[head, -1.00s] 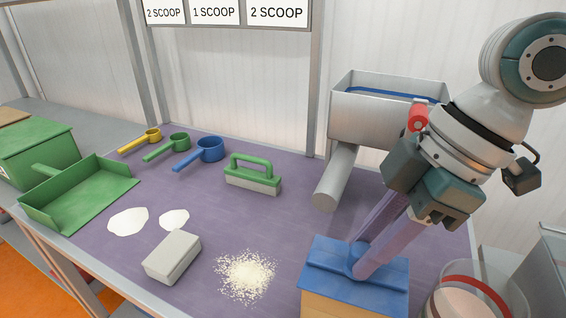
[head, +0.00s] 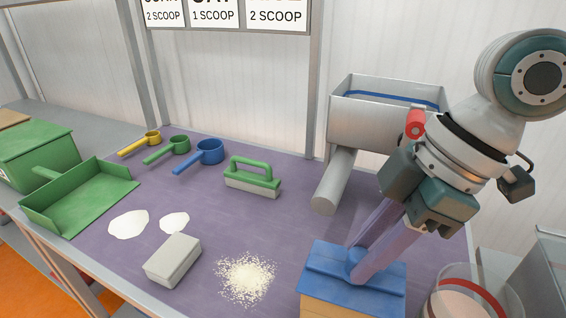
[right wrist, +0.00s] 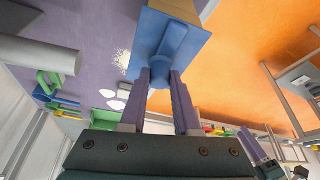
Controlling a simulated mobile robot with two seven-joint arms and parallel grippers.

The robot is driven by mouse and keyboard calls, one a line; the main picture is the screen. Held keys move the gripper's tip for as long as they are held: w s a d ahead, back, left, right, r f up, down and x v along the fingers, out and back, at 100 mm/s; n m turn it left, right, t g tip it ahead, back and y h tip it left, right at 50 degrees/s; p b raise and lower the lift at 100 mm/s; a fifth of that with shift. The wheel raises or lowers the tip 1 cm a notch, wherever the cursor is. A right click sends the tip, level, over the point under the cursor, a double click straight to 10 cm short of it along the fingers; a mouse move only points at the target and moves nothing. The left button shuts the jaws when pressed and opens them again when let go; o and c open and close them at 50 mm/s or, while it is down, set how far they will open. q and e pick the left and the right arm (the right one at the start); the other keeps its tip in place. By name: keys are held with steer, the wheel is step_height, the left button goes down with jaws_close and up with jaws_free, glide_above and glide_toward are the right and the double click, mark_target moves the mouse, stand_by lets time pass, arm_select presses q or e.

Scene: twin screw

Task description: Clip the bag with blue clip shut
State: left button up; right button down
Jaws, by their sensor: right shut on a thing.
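No bag or clip can be made out with certainty. My right gripper (head: 356,264) reaches down from the right in the head view. It is shut on the round knob of a flat blue lid (head: 325,277). The lid rests on a tan box at the front edge of the table. In the right wrist view the two purple fingers (right wrist: 160,82) close on the knob, and the blue lid (right wrist: 148,40) lies beyond them. The fingers and the box hide part of the lid's surroundings.
The purple table (head: 290,215) holds a green brush (head: 253,178), a grey block (head: 172,261), spilled grains (head: 246,279), scoops (head: 205,153) and a green dustpan (head: 80,200). A metal hopper (head: 365,115) stands behind; a clear container (head: 470,295) is at right. Mid-table has free room.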

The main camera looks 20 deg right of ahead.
stand_by(0.3)
steer(key=shift+c, duration=0.4)
jaws_free()
steer(key=shift+r, duration=0.1)
steer(key=shift+r+p, duration=0.45)
steer(key=shift+p, duration=0.15)
step_height(320, 180, up, 6)
steer(key=p, duration=0.7)
steer(key=shift+c, duration=0.3)
